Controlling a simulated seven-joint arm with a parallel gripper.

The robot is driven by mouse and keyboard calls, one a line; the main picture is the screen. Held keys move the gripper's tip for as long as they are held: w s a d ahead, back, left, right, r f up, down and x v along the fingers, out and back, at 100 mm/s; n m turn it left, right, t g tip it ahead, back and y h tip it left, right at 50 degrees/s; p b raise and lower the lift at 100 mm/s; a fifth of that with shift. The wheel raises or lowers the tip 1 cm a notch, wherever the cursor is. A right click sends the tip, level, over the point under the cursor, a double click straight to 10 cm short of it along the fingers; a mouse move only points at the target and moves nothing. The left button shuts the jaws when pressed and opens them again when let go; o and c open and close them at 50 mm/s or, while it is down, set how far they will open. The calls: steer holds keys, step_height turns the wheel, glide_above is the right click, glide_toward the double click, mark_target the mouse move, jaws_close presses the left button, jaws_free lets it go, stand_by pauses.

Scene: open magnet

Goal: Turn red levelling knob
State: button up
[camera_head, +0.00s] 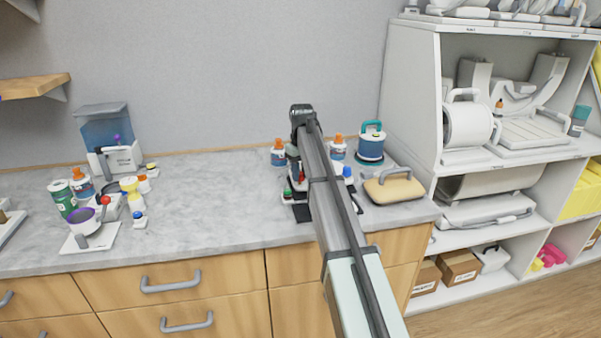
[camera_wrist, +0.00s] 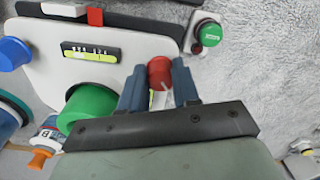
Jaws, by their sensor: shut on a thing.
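The red levelling knob (camera_wrist: 160,72) is in the middle of the wrist view, a round red knob with a pale mark on its side. My gripper (camera_wrist: 158,88) has one blue-grey finger on each side of it and is shut on it. The knob stands at the edge of a white plate (camera_wrist: 120,73) that carries a black level gauge (camera_wrist: 92,53) with a yellow-green patch. A large green knob (camera_wrist: 85,107) and a blue knob (camera_wrist: 14,52) are at other edges of the plate. In the head view, my arm hides much of this device.
In the head view, orange-capped bottles (camera_head: 278,153), a teal-topped canister (camera_head: 371,143) and a tan pad with a handle (camera_head: 394,186) stand around the device.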

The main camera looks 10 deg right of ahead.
jaws_close()
steer(key=shift+m, duration=0.5)
steer(key=m, duration=0.5)
steer(key=shift+a+m, duration=0.15)
steer(key=shift+m, duration=0.15)
steer(key=m, duration=0.6)
steer(key=shift+a, duration=0.15)
steer(key=shift+m, duration=0.4)
steer(key=o, duration=0.7)
jaws_free()
